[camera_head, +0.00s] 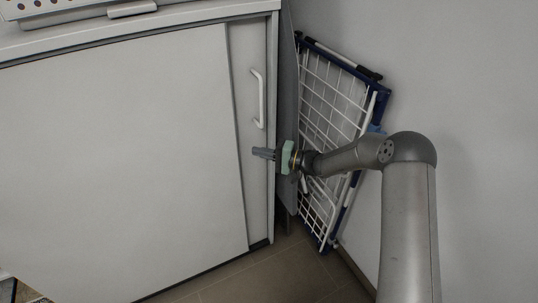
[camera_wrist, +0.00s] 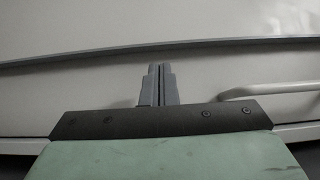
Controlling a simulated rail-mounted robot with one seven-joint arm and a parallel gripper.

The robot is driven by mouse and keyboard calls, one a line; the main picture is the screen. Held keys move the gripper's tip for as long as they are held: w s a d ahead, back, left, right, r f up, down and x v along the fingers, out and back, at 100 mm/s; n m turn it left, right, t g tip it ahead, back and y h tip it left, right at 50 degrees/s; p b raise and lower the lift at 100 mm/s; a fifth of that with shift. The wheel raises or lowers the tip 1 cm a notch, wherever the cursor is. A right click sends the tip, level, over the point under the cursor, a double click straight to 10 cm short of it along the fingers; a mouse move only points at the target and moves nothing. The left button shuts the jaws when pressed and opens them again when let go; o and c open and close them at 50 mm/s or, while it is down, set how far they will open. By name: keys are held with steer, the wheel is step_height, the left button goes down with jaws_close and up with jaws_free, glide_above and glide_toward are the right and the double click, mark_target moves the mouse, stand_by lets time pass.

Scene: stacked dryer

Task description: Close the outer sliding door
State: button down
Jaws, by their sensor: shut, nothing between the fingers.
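A large white sliding door panel (camera_head: 120,150) covers most of the cabinet front in the head view. Its right edge appears to lie in front of a narrow recessed panel (camera_head: 252,190), which carries a white bar handle (camera_head: 259,98). My gripper (camera_head: 256,152) is shut and empty, in front of the narrow panel, a little below the handle, with its fingers pointing left. In the wrist view my gripper (camera_wrist: 160,70) points towards the door edge (camera_wrist: 110,52), with the handle (camera_wrist: 265,90) to the right. I cannot tell whether the fingertips touch anything.
A folded drying rack (camera_head: 330,100) with white wires and blue ends leans against the grey wall (camera_head: 450,70), just right of the cabinet and close behind my forearm. The cabinet top (camera_head: 170,18) overhangs the doors. Tiled floor (camera_head: 270,275) shows below.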

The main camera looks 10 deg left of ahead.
steer(key=shift+w+a, duration=0.2)
steer(key=shift+a, duration=2.05)
